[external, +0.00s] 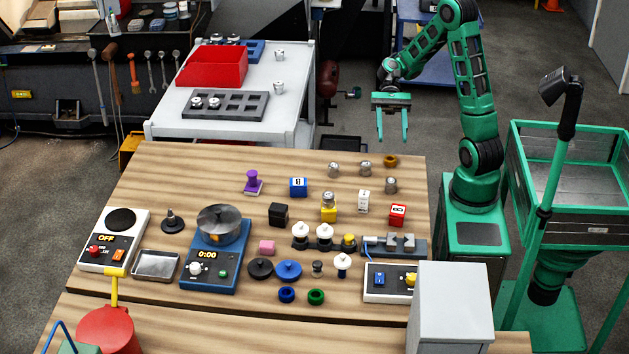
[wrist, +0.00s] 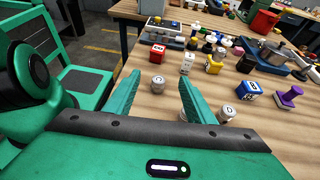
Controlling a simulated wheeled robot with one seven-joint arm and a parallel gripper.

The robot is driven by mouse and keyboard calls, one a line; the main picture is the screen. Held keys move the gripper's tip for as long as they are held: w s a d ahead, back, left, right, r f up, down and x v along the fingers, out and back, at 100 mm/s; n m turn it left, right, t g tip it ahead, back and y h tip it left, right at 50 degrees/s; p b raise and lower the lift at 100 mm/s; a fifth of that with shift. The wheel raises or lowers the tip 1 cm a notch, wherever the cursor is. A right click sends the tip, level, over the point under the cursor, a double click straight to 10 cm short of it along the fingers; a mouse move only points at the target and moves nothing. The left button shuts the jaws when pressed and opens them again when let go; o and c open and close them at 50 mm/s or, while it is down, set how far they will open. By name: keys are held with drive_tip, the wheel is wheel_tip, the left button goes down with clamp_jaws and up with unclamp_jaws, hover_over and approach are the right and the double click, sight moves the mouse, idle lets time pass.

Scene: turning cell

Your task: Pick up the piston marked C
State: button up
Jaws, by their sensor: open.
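Three small metal pistons stand at the back right of the wooden table: a left one (external: 333,169), a middle one (external: 365,168) and a right one (external: 391,184). Another metal piece (external: 328,198) sits on a yellow block. My gripper (external: 392,132) is open and empty, raised beyond the table's back edge, fingers pointing down. In the wrist view one piston (wrist: 157,83) appears between the fingers, still apart from them. Another (wrist: 227,113) stands right of the right finger, which partly hides a further one. Marks on the tops are too small to read surely.
Lettered or numbered blocks stand close by: red (external: 398,215), white (external: 364,201) and blue (external: 298,187). A brown ring (external: 390,161) lies near the back edge. A grey cart (external: 301,97) behind holds a red bin (external: 212,67), a dark slotted tray (external: 246,104) and more metal pieces.

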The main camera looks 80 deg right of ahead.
approach(390, 178)
drive_tip(key=shift+s+d+r, duration=0.4)
drive_tip(key=shift+d+r, duration=0.05)
drive_tip(key=shift+d, duration=0.1)
drive_tip(key=shift+a+f, duration=0.1)
drive_tip(key=shift+f, duration=0.25)
drive_tip(key=x, duration=0.5)
drive_tip(key=shift+f, duration=0.1)
drive_tip(key=shift+w+x, duration=0.15)
drive_tip(key=shift+x, duration=1.2)
drive_tip(key=shift+w+x, duration=0.15)
drive_tip(key=shift+x, duration=1.2)
drive_tip(key=c, duration=1.2)
